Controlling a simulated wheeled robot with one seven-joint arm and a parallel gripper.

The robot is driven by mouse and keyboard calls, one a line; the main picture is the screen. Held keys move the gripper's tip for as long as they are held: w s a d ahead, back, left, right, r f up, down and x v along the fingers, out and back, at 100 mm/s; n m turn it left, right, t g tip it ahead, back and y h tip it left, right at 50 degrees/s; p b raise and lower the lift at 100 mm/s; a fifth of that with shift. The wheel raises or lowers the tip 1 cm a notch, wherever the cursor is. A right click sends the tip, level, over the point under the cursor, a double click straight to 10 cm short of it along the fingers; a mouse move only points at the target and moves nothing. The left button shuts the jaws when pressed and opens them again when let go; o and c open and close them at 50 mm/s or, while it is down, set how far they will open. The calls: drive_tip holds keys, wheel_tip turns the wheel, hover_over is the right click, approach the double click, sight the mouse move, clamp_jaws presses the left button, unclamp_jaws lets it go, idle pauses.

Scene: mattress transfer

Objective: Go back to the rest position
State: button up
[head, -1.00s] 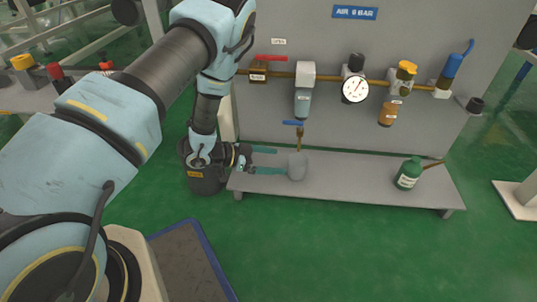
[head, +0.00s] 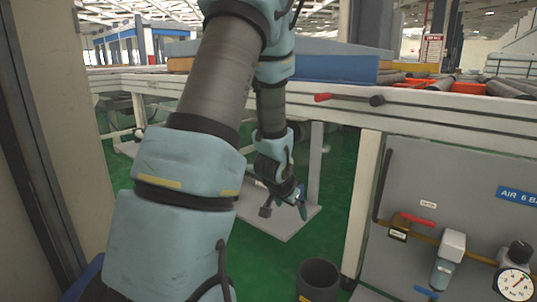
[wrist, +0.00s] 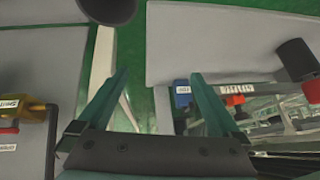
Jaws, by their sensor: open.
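My gripper (head: 297,204) hangs below my forearm in the head view, left of the grey air panel (head: 445,215). In the wrist view my gripper (wrist: 160,77) shows two teal fingers spread apart with nothing between them. My arm reaches up from the bottom of the head view, bends near the top and comes down to the gripper. It covers part of the conveyor frame behind it.
A white-framed conveyor (head: 460,130) with a red-handled lever (head: 345,98) runs across behind the arm. A blue block (head: 340,68) lies on it. A dark bin (head: 319,280) stands on the green floor. A pressure gauge (head: 515,284) is at lower right.

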drive_tip(key=s+a+r+n+g+y+p, duration=0.3)
drive_tip(key=s+a+r+n+g+p, duration=0.3)
drive_tip(key=s+a+r, duration=0.95)
wheel_tip(320, 180, up, 35)
drive_tip(key=s+d+t+p, duration=0.1)
drive_tip(key=d+p, duration=0.1)
drive_tip(key=p, duration=3.4)
drive_tip(key=shift+d+r+n, duration=0.15)
drive_tip(key=shift+n, duration=0.25)
drive_tip(key=shift+s, duration=0.1)
drive_tip(key=shift+c, duration=0.3)
